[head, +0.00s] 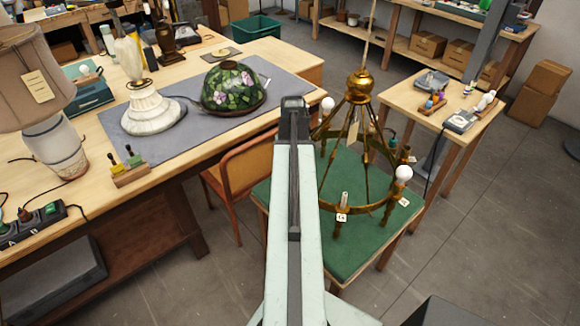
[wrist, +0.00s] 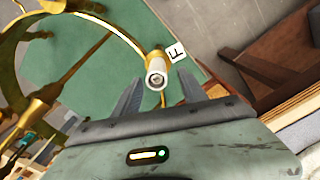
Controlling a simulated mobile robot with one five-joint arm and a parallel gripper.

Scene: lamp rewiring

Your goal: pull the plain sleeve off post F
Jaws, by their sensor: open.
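In the wrist view, post F stands on the gold ring (wrist: 100,22) of the chandelier, next to a white tag marked F (wrist: 177,53). A pale sleeve (wrist: 155,66) on the post is seen almost end-on, with a grey round centre. My gripper (wrist: 174,80) is open and empty. Its two fingers are on either side of the sleeve in the picture, the left one closer to it. I cannot tell the depth between them. In the head view, the brass chandelier (head: 360,85) hangs over a green-topped table; my arm hides part of its ring.
The green table top (head: 345,250) lies under the ring. Other posts on the ring carry tags, and white bulbs (head: 403,173) are fitted. A wooden chair (head: 245,170) and a long workbench with lamps are at left. A small side table (head: 420,110) is at right.

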